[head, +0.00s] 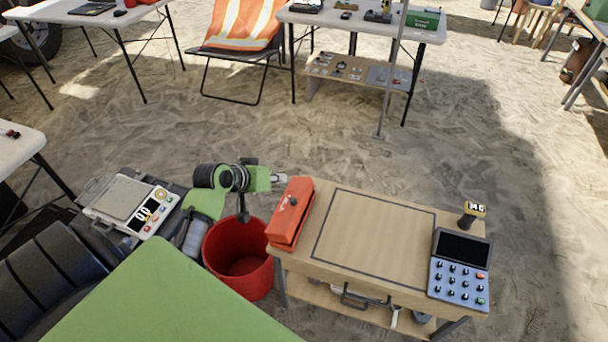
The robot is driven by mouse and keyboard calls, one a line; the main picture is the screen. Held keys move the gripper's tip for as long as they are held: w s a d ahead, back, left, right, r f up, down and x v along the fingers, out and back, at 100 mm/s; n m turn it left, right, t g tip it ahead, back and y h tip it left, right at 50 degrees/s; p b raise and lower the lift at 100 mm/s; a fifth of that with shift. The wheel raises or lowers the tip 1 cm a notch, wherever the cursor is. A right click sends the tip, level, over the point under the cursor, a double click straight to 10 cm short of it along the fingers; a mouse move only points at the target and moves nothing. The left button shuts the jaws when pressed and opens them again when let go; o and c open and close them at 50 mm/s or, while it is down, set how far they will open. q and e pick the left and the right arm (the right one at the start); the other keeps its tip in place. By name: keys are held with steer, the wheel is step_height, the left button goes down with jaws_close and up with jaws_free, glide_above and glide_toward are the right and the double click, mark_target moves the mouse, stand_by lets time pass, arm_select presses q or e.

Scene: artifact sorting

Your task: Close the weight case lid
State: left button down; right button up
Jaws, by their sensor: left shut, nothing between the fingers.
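An orange-red case (291,214), which I take to be the weight case, sits at the left end of the wooden table (455,224). Its top looks covered by the lid, with a small dark fitting on it; I cannot tell whether the lid is fully down. My left gripper (281,178) is shut and empty, just beyond the far left corner of the case. I cannot tell whether it touches the case. My right gripper is not in view.
A red bucket (240,280) stands left of the table, below my left arm. A marked square of the tabletop is bare. A scale (130,204) lies left.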

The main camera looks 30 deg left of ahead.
arm_select(q)
glide_above(302, 194)
steer(key=a, duration=0.2)
steer(key=f, duration=0.6)
steer(key=shift+s+f, duration=0.2)
steer(key=shift+f, duration=0.1)
steer(key=shift+d+f, duration=0.2)
steer(key=shift+f, duration=0.4)
steer(key=shift+d+f, duration=0.2)
steer(key=shift+f, duration=0.4)
steer(key=shift+d+f, duration=0.2)
steer(key=shift+f, duration=0.45)
steer(key=shift+p, duration=0.3)
steer(key=shift+w+d+y+p, duration=0.15)
steer(key=shift+d+y+p, duration=0.25)
steer(key=shift+p, duration=0.3)
steer(key=shift+d+f+m, duration=0.2)
steer(key=shift+d+m, duration=0.1)
steer(key=shift+d, duration=0.1)
steer(key=shift+w+d+f, duration=0.3)
steer(key=shift+d+f, duration=0.45)
steer(key=shift+f, duration=0.15)
steer(key=shift+r, duration=0.1)
